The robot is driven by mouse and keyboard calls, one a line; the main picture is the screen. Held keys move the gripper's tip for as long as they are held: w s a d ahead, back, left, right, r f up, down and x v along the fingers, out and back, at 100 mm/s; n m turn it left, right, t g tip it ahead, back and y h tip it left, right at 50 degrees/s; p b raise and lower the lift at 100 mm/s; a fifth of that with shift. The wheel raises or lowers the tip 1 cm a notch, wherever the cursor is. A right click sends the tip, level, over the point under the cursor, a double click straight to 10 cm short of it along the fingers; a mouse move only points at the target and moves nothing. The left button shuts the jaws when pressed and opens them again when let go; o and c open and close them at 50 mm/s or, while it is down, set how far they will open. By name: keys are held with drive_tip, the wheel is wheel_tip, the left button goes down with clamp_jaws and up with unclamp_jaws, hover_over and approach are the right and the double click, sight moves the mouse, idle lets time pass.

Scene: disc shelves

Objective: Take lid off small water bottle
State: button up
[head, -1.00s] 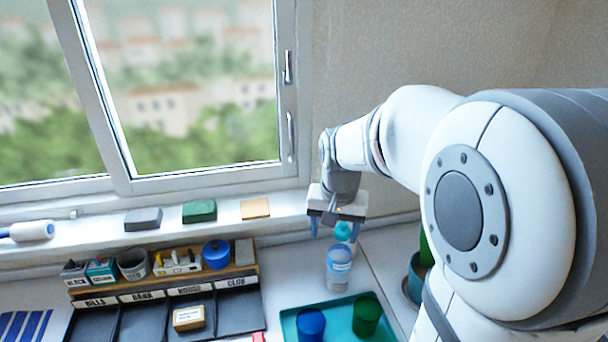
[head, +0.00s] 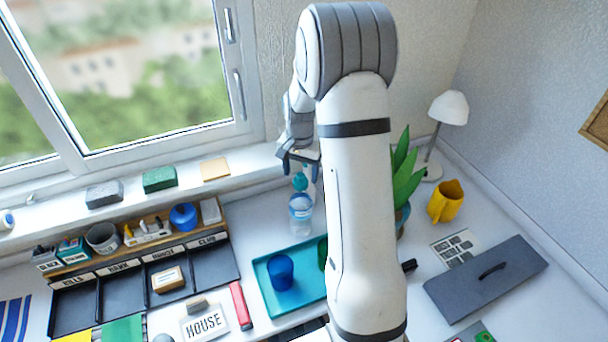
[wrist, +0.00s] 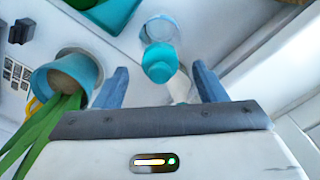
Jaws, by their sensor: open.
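The small water bottle (head: 300,215) is clear with a pale blue label and stands upright on the counter near the window sill. Its teal lid (head: 299,182) sits at the top of it. My gripper (head: 298,160) is just above the lid, fingers pointing down. In the wrist view the lid (wrist: 160,64) lies between and beyond the two blue fingers of my gripper (wrist: 160,80), which are spread apart and touch nothing visible. The bottle body (wrist: 158,29) shows behind the lid. My arm hides part of the counter to the right of the bottle.
A teal tray (head: 268,262) with a blue cup (head: 280,272) and a green cup stands in front of the bottle. A potted plant (head: 405,175) is to the right, partly behind my arm. A desk organiser (head: 225,262) stands at left.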

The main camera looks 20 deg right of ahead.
sight(300, 182)
drive_tip(key=shift+f, duration=1.05)
drive_tip(key=c, duration=1.1)
